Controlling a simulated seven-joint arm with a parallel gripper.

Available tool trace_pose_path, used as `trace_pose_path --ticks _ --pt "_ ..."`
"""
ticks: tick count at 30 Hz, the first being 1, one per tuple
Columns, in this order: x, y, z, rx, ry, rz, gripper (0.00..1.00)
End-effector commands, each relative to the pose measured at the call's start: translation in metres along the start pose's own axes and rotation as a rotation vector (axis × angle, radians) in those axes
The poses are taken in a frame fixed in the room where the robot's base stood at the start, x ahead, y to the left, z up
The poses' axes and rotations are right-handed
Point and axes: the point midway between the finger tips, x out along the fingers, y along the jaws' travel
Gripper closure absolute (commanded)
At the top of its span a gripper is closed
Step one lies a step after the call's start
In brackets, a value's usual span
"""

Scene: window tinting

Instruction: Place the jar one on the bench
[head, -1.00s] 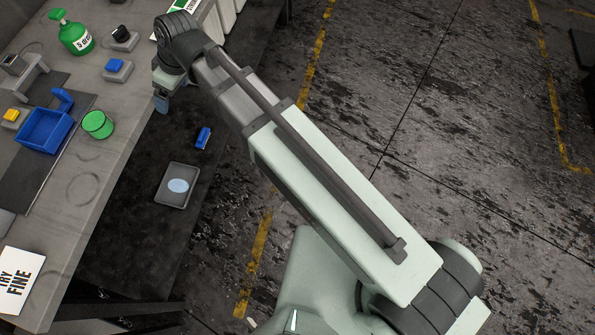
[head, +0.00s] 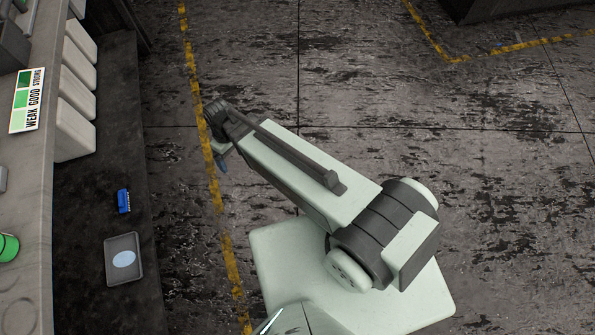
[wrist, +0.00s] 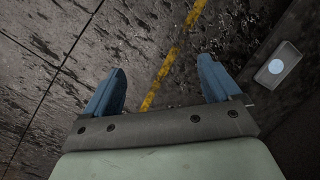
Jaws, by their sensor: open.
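A round green thing (head: 8,247), perhaps a jar, stands on the grey bench (head: 30,185) and is cut by the left edge of the head view. I cannot tell whether it is jar one. My gripper (head: 220,158) hangs over the floor, to the right of the bench and apart from it. In the wrist view my gripper (wrist: 162,68) has its two blue fingers wide apart. Nothing is between them but the floor and a yellow line beyond.
A dark low shelf (head: 95,160) runs beside the bench. It holds a blue brush-like thing (head: 124,201) and a grey tray (head: 108,262) with a pale oval. White bins (head: 75,125) line the bench's side. A WEAK/GOOD/STRONG card (head: 27,100) lies on top.

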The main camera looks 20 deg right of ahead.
Motion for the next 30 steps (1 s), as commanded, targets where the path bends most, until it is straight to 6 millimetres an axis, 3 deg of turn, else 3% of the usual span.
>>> trace_pose_path --ticks 1,6,13,24,30 --pt "0.014 0.014 0.018 0.044 -0.025 -0.003 0.10" --pt "0.054 0.050 0.069 0.177 -0.094 -0.012 0.10" --pt "0.103 0.080 0.145 0.351 -0.192 -0.031 0.10" --pt "0.162 0.087 0.261 0.591 -0.339 -0.077 0.10" --pt "0.176 0.082 0.292 0.653 -0.380 -0.091 0.10"
